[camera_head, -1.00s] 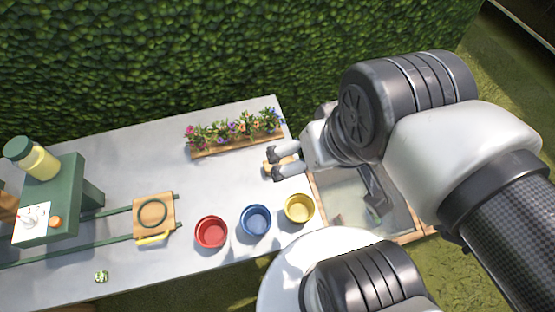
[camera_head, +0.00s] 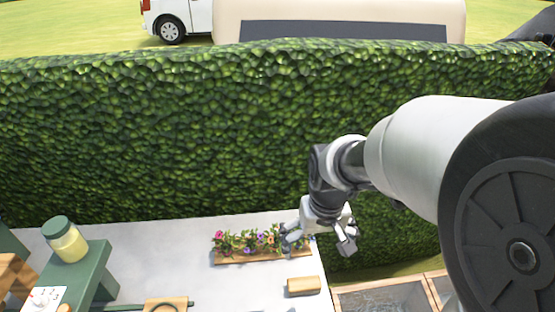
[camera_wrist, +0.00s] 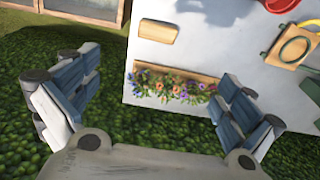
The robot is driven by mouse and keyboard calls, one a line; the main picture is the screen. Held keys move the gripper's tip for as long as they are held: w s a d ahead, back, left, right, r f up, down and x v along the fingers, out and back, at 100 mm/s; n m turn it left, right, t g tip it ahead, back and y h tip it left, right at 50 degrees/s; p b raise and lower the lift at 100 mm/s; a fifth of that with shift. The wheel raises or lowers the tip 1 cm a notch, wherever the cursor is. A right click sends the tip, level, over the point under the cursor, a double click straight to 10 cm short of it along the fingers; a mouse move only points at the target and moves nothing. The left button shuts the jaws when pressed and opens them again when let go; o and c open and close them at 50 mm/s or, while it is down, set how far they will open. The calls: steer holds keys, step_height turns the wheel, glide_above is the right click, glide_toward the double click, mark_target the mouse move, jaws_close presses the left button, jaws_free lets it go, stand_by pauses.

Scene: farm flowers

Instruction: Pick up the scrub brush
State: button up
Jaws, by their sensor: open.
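The scrub brush, as far as I can tell, is a tan wooden block (camera_head: 303,286) lying flat on the table near its right end, in front of the flower planter. No bristles show. It also appears in the wrist view (camera_wrist: 158,31) at the top centre, beyond the fingertips. My gripper (camera_head: 320,243) is open and empty, raised near the table's back right corner. In the wrist view, its two fingers (camera_wrist: 157,67) are spread wide apart, with the planter between them. The gripper is apart from the block.
A wooden planter of flowers (camera_head: 247,258) stands along the table's back edge, close to my gripper. A hedge (camera_head: 150,140) rises behind. A green stand with a jar (camera_head: 66,240) is at left. A red bowl's edge (camera_wrist: 281,4) shows in the wrist view.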

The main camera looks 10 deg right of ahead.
steer(key=g, duration=0.1)
glide_above(305, 284)
step_height(305, 284, down, 10)
steer(key=f+b, duration=0.3)
steer(key=f, duration=0.9)
steer(key=shift+a+f+b, duration=0.1)
steer(key=shift+a+b, duration=0.1)
steer(key=shift+b, duration=0.15)
steer(key=shift+d+f+b, duration=0.2)
steer(key=shift+f+b, duration=1.1)
steer(key=shift+f, duration=1.85)
steer(key=shift+r, duration=0.1)
steer(key=shift+c, duration=0.4)
steer(key=c, duration=0.9)
step_height(305, 284, up, 20)
steer(key=p, duration=0.6)
